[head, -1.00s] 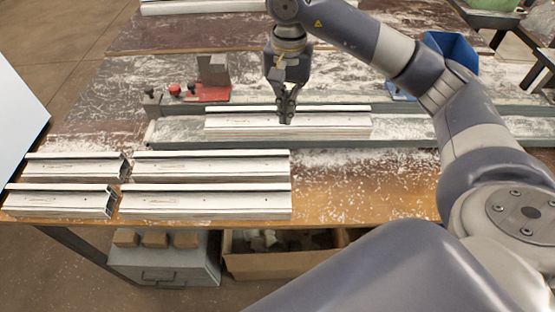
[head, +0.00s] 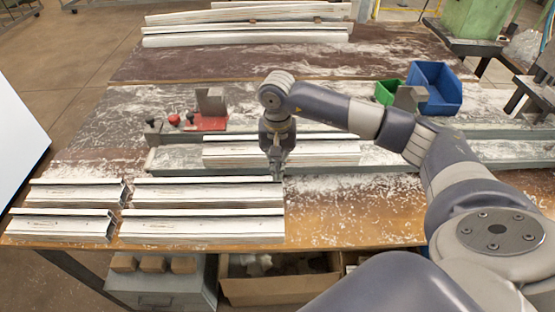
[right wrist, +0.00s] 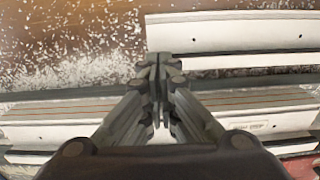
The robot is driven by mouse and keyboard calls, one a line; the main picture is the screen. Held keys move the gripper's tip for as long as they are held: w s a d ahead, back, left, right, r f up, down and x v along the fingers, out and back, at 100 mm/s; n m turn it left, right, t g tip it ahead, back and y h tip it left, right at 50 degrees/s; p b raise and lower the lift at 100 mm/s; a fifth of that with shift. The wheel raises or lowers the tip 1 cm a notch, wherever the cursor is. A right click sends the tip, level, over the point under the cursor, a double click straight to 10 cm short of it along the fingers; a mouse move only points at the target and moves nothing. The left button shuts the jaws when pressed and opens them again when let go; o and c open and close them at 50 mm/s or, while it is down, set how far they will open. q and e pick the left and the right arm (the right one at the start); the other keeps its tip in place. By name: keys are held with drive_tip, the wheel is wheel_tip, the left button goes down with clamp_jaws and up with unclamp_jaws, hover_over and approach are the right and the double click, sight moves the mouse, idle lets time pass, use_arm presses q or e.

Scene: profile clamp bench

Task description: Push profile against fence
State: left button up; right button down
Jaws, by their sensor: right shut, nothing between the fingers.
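The white profile (head: 225,152) lies lengthwise in the grey clamp bed at the middle of the table. The fence (head: 365,134) is the long grey rail along the back of the bed. My right gripper (head: 277,176) is shut and empty, pointing down in front of the profile, near the bed's front edge. It hides part of the profile. In the right wrist view my closed fingertips (right wrist: 158,68) show, with the profile (right wrist: 235,127) beyond them. I cannot tell whether the fingers touch anything, or whether the profile touches the fence. My left gripper is not in view.
Several loose profiles (head: 208,192) lie on the table in front of the bed, close to my right gripper. A red clamp block (head: 210,123) stands behind the rail at left. Blue (head: 437,88) and green (head: 386,92) bins stand at back right.

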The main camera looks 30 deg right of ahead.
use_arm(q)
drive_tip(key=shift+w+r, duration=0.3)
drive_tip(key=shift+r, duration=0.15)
use_arm(e)
drive_tip(key=shift+w+d, duration=0.55)
drive_tip(key=shift+w, duration=0.3)
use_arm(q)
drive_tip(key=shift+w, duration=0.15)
use_arm(e)
drive_tip(key=w+b, duration=0.1)
drive_tip(key=w+d+b, duration=0.1)
drive_tip(key=shift+w+d+f, duration=0.1)
drive_tip(key=shift+w+d, duration=0.2)
drive_tip(key=shift+w, duration=0.1)
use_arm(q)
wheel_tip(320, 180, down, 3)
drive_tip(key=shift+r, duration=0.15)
